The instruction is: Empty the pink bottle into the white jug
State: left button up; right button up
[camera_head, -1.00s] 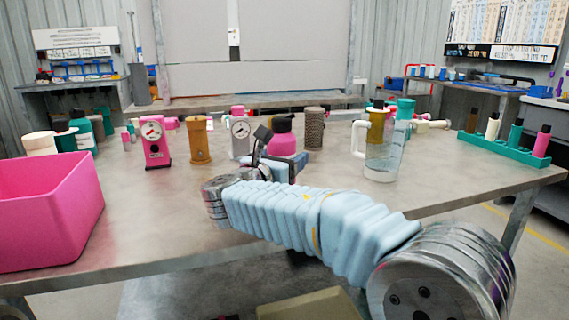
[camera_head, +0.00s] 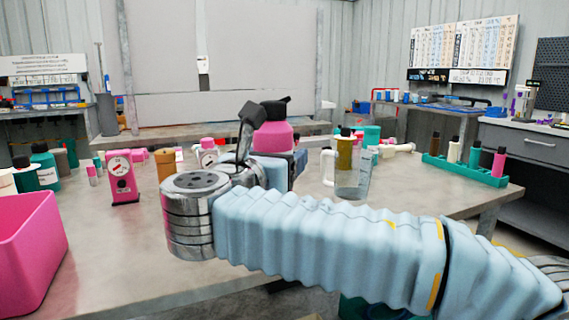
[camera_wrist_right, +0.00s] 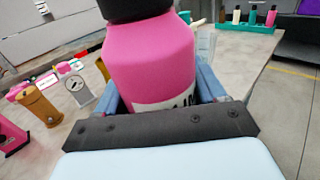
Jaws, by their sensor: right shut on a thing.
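The pink bottle (camera_head: 272,137) with a black cap is held upright in my right gripper (camera_head: 275,165), above the table and left of the jug in the head view. In the right wrist view the bottle (camera_wrist_right: 150,60) fills the middle, between the blue-grey fingers of the gripper (camera_wrist_right: 165,98). The jug (camera_head: 353,180) stands upright on the table, looks clear with a pale handle on its left, and is right of the bottle and apart from it. Part of the jug shows behind the bottle in the wrist view (camera_wrist_right: 206,47). My left gripper is out of view.
A pink bin (camera_head: 30,235) stands at the table's front left. Pink (camera_head: 121,178) and brown (camera_head: 166,163) pump parts stand left of my arm. A green rack (camera_head: 463,171) with several small bottles is at the right.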

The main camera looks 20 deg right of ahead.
aim_at(353, 167)
jog(key=l+u, duration=0.25)
jog(key=l, duration=0.4)
jog(key=k+l+u, duration=0.25)
jog(key=l, duration=0.35)
jog(key=i, duration=0.1)
